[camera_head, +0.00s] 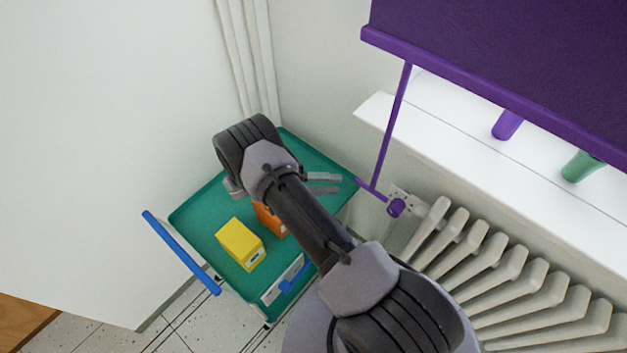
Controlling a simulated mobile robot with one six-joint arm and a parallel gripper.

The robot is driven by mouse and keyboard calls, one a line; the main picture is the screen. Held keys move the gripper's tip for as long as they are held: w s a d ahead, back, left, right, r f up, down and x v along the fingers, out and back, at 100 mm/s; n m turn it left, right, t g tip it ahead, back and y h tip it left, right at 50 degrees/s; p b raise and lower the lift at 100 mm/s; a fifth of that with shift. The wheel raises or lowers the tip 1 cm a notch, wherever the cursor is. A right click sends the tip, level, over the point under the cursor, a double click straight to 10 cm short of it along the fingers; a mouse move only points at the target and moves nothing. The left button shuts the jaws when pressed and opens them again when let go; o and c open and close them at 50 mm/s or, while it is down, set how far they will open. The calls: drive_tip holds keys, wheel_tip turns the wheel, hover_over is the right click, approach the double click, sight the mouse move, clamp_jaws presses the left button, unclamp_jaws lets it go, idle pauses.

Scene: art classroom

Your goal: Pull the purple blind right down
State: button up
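The purple blind (520,45) hangs at the top right, its bottom bar (440,68) above the white window sill. A purple pull rod (392,120) hangs from the left end of the bar and ends in a purple crosspiece (372,190) with a round knob (396,207) at its right end. My gripper (338,183) is to the left of the crosspiece, its two fingers pointing right with a gap between them. It is open and empty, apart from the crosspiece in the picture. My arm hides part of the trolley.
A green trolley (195,212) with a blue handle (180,252) stands below my gripper, holding a yellow box (240,244) and an orange box (268,219). A white sill (450,140) and a radiator (500,255) are at right. Purple (507,124) and green (582,166) objects stand on the sill.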

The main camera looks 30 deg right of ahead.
drive_tip(key=v, duration=0.4)
drive_tip(key=shift+w+a, duration=0.15)
drive_tip(key=shift+a, duration=0.25)
